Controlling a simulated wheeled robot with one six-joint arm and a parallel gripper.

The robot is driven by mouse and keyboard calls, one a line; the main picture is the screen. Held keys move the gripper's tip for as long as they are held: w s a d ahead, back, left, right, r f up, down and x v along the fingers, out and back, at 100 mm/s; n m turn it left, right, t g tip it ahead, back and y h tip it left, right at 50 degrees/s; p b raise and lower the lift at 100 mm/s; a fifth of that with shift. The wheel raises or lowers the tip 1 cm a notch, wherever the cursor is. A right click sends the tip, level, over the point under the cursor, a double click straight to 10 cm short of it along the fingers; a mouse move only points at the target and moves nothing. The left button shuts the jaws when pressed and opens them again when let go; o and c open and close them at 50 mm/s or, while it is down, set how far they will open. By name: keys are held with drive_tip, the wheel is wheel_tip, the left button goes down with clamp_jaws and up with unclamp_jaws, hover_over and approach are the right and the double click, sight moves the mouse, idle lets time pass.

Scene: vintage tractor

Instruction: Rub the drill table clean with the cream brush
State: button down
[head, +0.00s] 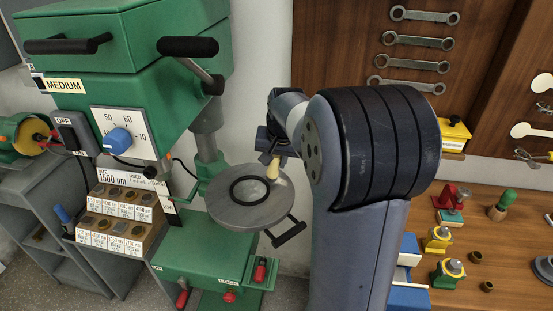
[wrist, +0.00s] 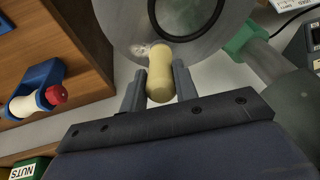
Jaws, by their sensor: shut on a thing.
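The drill table (head: 232,211) is a round grey metal disc with a dark ring on it, mounted on the green drill press. It also fills the top of the wrist view (wrist: 117,22), where a small pale smudge shows on it near the brush tip. The cream brush (head: 273,168) stands over the far right part of the disc. In the wrist view the cream brush (wrist: 160,75) sits between the two grey fingers of my gripper (wrist: 159,88), which is shut on it. Its far end is at the smudge; whether it touches cannot be told. My arm hides part of the gripper in the head view.
The green drill press (head: 140,60) with black handles rises left of the disc. A black crank handle (head: 289,233) sticks out at the disc's front right. A wooden bench (head: 500,270) with several small tools lies right. Wrenches hang on the brown board (head: 350,60) behind.

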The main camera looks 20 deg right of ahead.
wheel_tip(320, 180, up, 6)
drive_tip(key=p, duration=0.4)
drive_tip(key=shift+f, duration=0.1)
drive_tip(key=shift+r+p, duration=0.35)
drive_tip(key=shift+r, duration=1.15)
drive_tip(key=shift+f, duration=0.1)
drive_tip(key=shift+s+d+f+b, duration=0.1)
drive_tip(key=shift+s+f+b, duration=0.25)
drive_tip(key=shift+f+b, duration=0.25)
drive_tip(key=shift+s+f+b, duration=0.3)
drive_tip(key=shift+f+b, duration=0.25)
drive_tip(key=shift+f, duration=0.05)
